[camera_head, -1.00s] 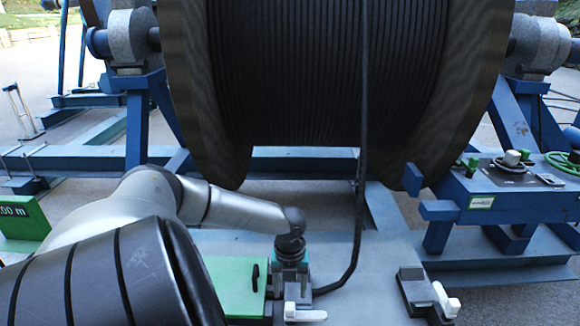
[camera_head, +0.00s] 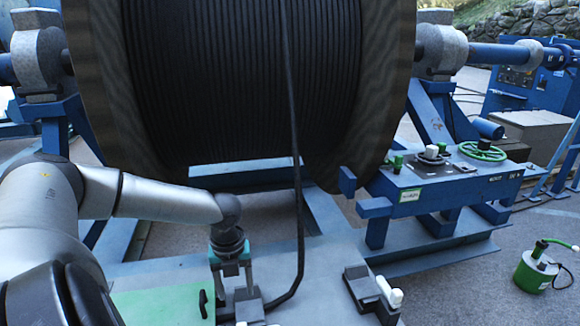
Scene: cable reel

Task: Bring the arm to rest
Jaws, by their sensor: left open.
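My left arm comes in from the left, and its gripper (camera_head: 232,272) points down with its two fingers apart. It is above the near platform, just behind a grey clamp (camera_head: 247,304). I see nothing held between the fingers; whether they touch the clamp is hard to tell. A black cable (camera_head: 297,170) hangs down in front of the large dark cable reel (camera_head: 230,80), bends at the platform and runs left towards the clamp. My right gripper is not in view.
A second grey clamp with a white lever (camera_head: 392,297) sits at the platform's right edge. A green plate (camera_head: 160,306) lies left of the gripper. A blue control bench (camera_head: 440,185) with a green handwheel (camera_head: 483,151) stands right. A green canister (camera_head: 535,272) stands on open ground.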

